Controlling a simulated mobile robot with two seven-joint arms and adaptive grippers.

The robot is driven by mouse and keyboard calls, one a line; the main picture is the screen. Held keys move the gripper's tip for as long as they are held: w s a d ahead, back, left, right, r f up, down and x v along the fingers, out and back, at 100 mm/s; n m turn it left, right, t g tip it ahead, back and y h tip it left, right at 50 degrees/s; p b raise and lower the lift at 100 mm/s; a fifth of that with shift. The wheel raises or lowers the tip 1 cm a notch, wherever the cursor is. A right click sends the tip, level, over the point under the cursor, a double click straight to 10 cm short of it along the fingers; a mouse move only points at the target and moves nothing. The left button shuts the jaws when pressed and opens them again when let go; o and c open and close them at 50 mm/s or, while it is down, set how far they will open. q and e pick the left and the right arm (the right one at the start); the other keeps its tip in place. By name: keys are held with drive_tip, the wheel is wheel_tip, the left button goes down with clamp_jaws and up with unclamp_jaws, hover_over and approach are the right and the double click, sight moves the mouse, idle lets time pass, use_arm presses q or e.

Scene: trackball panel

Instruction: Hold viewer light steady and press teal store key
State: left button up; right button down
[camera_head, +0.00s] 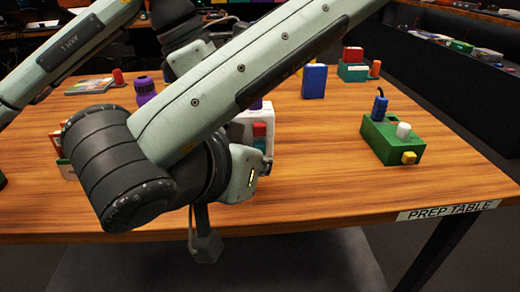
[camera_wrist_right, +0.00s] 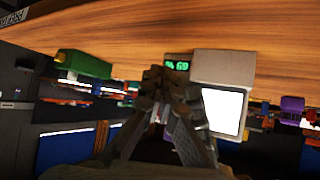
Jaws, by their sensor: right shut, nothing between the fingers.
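A white device (camera_head: 238,125) stands near the table's front middle, largely hidden behind my right arm. A red block (camera_head: 259,129) and a small teal part (camera_head: 260,144) show on its right side; I cannot tell if the teal part is the store key. In the right wrist view a pale grey box (camera_wrist_right: 223,66) has a bright white panel (camera_wrist_right: 223,110), and a small green-lit display reading 69 (camera_wrist_right: 178,62) is beside it. My right gripper (camera_wrist_right: 166,76) is shut and empty, its tips just below the display in the picture; contact cannot be told. My left gripper is out of view.
A green box (camera_head: 378,138) with blue, white and yellow knobs stands at the right. A blue block (camera_head: 314,81) and a purple object (camera_head: 145,89) stand farther back. The wooden table (camera_head: 320,170) is bare between the white device and green box.

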drive_tip(key=shift+s, duration=0.15)
drive_tip(key=shift+s, duration=2.4)
drive_tip(key=w+r+v, duration=0.1)
drive_tip(key=v, duration=0.9)
drive_tip(key=shift+d+r, duration=0.35)
drive_tip(key=shift+r, duration=0.05)
drive_tip(key=shift+w, duration=0.1)
